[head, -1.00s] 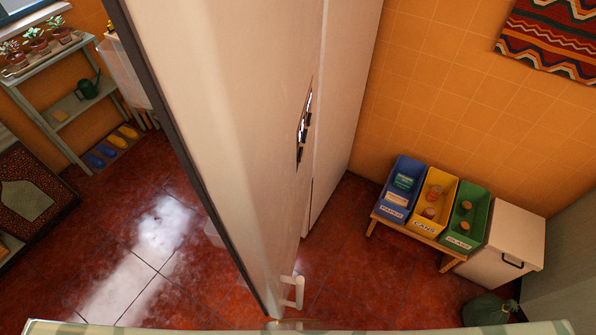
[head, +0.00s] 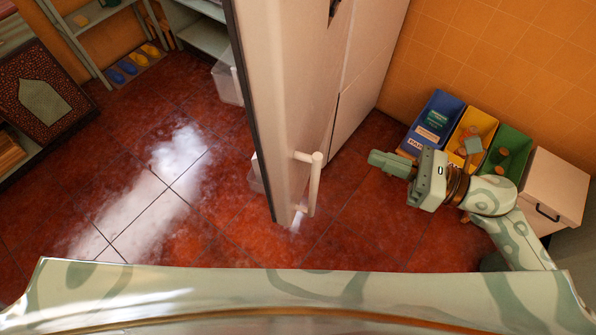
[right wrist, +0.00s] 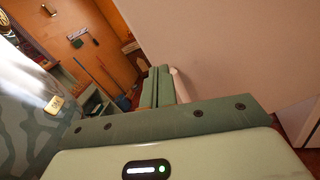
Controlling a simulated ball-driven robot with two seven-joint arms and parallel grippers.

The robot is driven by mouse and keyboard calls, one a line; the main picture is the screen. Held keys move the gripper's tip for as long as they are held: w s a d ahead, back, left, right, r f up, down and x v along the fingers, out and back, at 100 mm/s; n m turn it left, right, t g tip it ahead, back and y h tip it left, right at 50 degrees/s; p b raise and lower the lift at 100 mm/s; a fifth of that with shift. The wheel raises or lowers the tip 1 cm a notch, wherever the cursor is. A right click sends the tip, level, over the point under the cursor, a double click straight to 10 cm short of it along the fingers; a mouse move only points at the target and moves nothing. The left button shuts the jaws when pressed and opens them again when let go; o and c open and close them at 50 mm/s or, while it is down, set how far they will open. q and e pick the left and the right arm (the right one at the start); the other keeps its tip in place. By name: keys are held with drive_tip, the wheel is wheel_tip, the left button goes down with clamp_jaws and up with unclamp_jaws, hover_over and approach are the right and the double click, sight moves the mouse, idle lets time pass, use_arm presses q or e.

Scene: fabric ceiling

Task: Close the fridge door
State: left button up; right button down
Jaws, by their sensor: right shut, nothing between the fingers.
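The fridge door (head: 280,110) stands open in the middle of the head view, seen nearly edge-on, with part of the fridge's inside showing to its left. Its pale bar handle (head: 314,185) is on the lower right side of the door. My right gripper (head: 374,158) is shut and empty, to the right of the handle and apart from it, pointing left. In the right wrist view the shut fingers (right wrist: 158,88) show in front of a pale panel (right wrist: 235,50). My left gripper is in neither view.
Blue, yellow and green recycling bins (head: 433,122) and a white cabinet (head: 553,188) stand at the right wall, behind my right arm. Shoes (head: 135,62) lie on a low shelf at upper left.

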drive_tip(key=s+n+g, duration=0.1)
drive_tip(key=n, duration=0.2)
drive_tip(key=p, duration=0.3)
approach(290, 141)
drive_tip(key=shift+n+g+y, duration=0.3)
drive_tip(key=shift+n, duration=0.1)
drive_tip(key=x, duration=0.6)
drive_tip(key=shift+w+r+p, duration=0.15)
drive_tip(key=shift+p, duration=0.2)
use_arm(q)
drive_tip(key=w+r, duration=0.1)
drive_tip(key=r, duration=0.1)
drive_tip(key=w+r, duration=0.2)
use_arm(e)
drive_tip(key=shift+w+a, duration=0.15)
drive_tip(key=shift+a, duration=0.2)
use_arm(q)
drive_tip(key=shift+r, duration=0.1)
